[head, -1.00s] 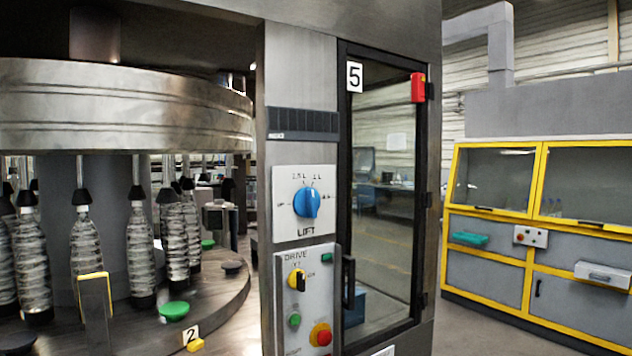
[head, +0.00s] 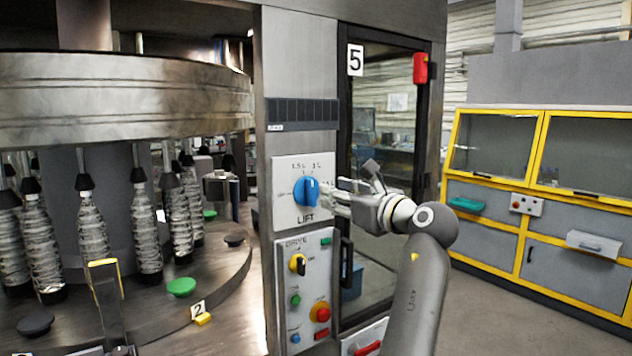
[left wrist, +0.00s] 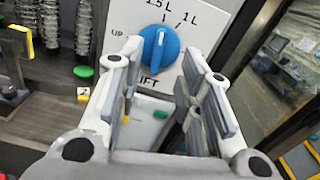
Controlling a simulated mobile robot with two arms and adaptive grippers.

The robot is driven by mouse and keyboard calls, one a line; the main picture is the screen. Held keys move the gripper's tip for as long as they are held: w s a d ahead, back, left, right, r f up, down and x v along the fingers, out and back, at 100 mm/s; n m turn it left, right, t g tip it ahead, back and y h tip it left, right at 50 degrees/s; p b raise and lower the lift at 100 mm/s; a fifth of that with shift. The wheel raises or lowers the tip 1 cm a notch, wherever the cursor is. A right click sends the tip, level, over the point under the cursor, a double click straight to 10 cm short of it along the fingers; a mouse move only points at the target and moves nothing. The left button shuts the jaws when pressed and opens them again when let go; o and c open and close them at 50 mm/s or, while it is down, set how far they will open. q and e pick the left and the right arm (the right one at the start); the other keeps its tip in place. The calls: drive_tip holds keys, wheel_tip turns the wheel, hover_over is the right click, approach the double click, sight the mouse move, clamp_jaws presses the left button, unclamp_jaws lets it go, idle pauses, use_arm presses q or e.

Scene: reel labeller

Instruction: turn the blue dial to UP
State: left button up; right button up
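The blue dial (head: 306,191) sits on a white LIFT plate (head: 284,216) on the machine's grey column. In the left wrist view the dial (left wrist: 158,50) lies just beyond and between the fingertips. UP is printed to its left, 1.5 L above and 1 L at upper right. Its white mark points upward, toward the litre labels and not at UP; the exact label is hard to tell. My left gripper (head: 328,190) is just right of the dial in the head view. Its fingers (left wrist: 162,62) are apart and empty; contact with the dial is not visible. My right gripper is not in view.
A DRIVE panel (head: 308,262) with a yellow switch and buttons is below the plate. A glass door (head: 385,130) with a black handle (head: 346,272) is to the right. The bottle carousel (head: 225,290) is at left. Yellow-framed cabinets (head: 560,205) stand far right.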

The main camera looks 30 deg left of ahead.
sight(313, 185)
use_arm(q)
drive_tip(key=p+x, duration=0.3)
drive_tip(key=x, duration=0.4)
drive_tip(key=shift+a+r, duration=0.15)
drive_tip(key=shift+a, duration=0.15)
drive_tip(key=shift+w+a, duration=0.35)
drive_tip(key=shift+a, duration=0.05)
clamp_jaws()
